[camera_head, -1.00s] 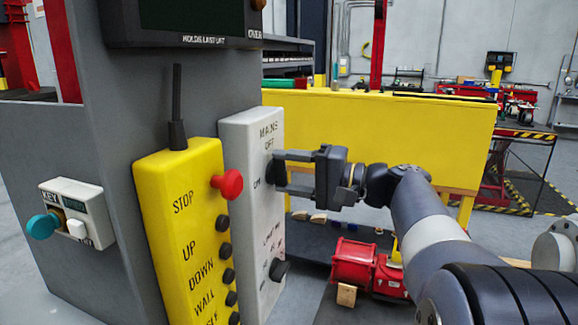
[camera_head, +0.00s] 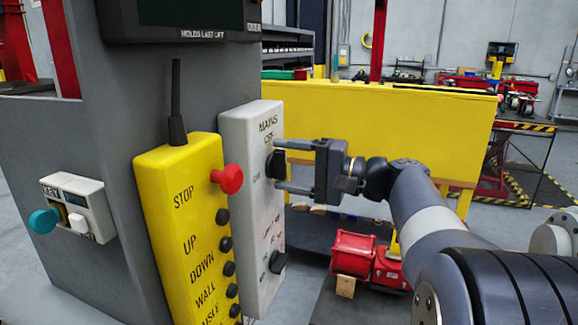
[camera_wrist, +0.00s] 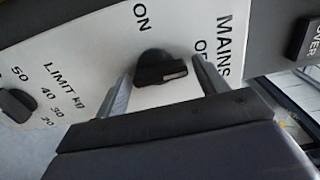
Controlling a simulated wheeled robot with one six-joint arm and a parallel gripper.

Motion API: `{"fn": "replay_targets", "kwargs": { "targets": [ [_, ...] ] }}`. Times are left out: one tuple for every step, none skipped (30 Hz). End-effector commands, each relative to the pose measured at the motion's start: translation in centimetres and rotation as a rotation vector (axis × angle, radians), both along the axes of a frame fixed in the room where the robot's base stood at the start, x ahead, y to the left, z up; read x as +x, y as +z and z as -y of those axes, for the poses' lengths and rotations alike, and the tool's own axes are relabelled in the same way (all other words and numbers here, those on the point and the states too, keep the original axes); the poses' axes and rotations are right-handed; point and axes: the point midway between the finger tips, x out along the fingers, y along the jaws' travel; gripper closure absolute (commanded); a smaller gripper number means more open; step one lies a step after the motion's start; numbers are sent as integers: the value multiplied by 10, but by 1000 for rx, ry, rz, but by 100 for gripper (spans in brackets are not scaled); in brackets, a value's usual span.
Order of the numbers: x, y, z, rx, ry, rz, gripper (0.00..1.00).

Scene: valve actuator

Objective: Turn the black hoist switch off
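The black mains knob (camera_head: 275,165) is on the pale grey box (camera_head: 251,122), marked MAINS, OFF and ON. In the wrist view the knob (camera_wrist: 160,70) has a white pointer line aimed to the picture's right, on the OFF side and away from ON. My gripper (camera_head: 278,166) is open, with one finger above and one below the knob. In the wrist view the gripper (camera_wrist: 163,86) has a finger on each side of the knob, with gaps visible.
A second black knob (camera_head: 278,262), marked LIMIT kg in the wrist view, sits lower on the grey box. A yellow pendant (camera_head: 180,215) with a red stop button (camera_head: 228,179) is beside it. A key box (camera_head: 88,204) is at left. A yellow bench (camera_head: 400,130) stands behind.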

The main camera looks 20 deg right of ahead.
Motion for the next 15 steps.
{"fn": "replay_targets", "kwargs": {
  "targets": [
    [0,0,0,0,0,0,28],
    [0,0,0,0,0,0,25],
    [0,0,0,0,0,0,24],
    [0,0,0,0,0,0,24],
    [0,0,0,0,0,0,24],
    [0,0,0,0,1,0,24],
    [0,0,0,0,1,0,24],
    [0,0,0,-1,1,1,24],
    [0,0,0,-1,1,1,24],
    [-1,0,1,-1,0,1,24],
    [-1,0,1,-1,0,1,24],
    [-2,0,3,-1,-1,1,24],
    [-3,0,5,-1,-2,1,24],
    [-5,0,8,-1,-3,2,24],
    [-8,-1,12,-1,-3,2,24]
  ]
}}
